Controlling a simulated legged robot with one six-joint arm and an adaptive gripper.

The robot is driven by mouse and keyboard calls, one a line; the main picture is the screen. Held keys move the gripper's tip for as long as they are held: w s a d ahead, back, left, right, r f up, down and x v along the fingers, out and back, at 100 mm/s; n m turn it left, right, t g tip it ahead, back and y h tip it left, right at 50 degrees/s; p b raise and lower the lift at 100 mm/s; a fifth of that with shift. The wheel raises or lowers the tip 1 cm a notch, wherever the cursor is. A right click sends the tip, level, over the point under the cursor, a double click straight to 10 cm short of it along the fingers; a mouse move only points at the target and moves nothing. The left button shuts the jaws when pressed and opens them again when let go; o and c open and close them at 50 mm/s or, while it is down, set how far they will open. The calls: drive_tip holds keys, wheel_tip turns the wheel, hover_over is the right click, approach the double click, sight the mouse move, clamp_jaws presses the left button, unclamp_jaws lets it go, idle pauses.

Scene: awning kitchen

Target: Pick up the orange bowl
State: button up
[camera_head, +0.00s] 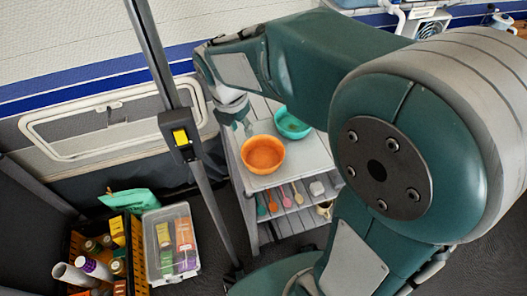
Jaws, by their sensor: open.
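The orange bowl (262,154) stands upright on the top of a grey shelf cart (290,179), near its left front edge. A teal bowl (293,124) stands behind it to the right. My arm reaches across from the right, and its wrist bends down at the cart's back left. My gripper (241,122) hangs there, just above and left of the orange bowl in the picture. It is open and small in view, with its fingers hard to make out. I cannot tell the height gap to the bowl. No contact with the bowl shows.
Colored utensils (285,196) and a white item lie on the cart's lower shelf. An upright awning pole (190,150) stands left of the cart. A clear bin (171,243) and a yellow-black crate (107,250) with goods stand on the floor at left. The caravan wall is behind.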

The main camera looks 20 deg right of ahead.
drive_tip(key=w+a+f+n+g+h, duration=0.1)
drive_tip(key=w+a+f+n, duration=0.3)
drive_tip(key=n, duration=0.3)
hover_over(243, 154)
drive_tip(key=a, duration=0.1)
drive_tip(key=shift+n, duration=0.4)
drive_tip(key=f, duration=0.6)
drive_tip(key=shift+s+a, duration=0.15)
drive_tip(key=shift+a, duration=0.05)
drive_tip(key=x, duration=0.4)
drive_tip(key=shift+a+f, duration=0.15)
drive_tip(key=shift+f, duration=0.5)
drive_tip(key=shift+d, duration=0.35)
drive_tip(key=c, duration=0.6)
drive_tip(key=shift+a, duration=0.15)
clamp_jaws()
